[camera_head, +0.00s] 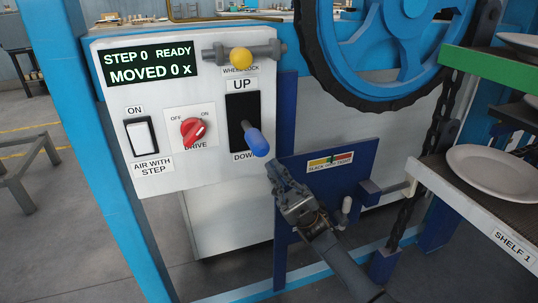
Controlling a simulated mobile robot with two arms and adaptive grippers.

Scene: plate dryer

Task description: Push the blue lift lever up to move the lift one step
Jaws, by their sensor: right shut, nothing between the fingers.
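The blue lift lever (256,142) sticks out of a black slot (241,108) on the white control panel (99,112). The slot has UP above it and DOWN below it. The lever sits near the slot's lower end, its tip tilted down to the right. My right gripper (272,168) comes in from the lower right. It is shut and empty, with its fingertips just below the lever's tip; I cannot tell if they touch. The display (149,65) reads STEP 0 READY, MOVED 0 x. My left gripper is not in view.
A yellow-knobbed wheel lock (241,58), a red drive knob (193,131) and a white air switch (141,138) share the panel. A blue wheel (352,83) with a chain stands at the upper right. Shelves with white plates (495,172) are at the right.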

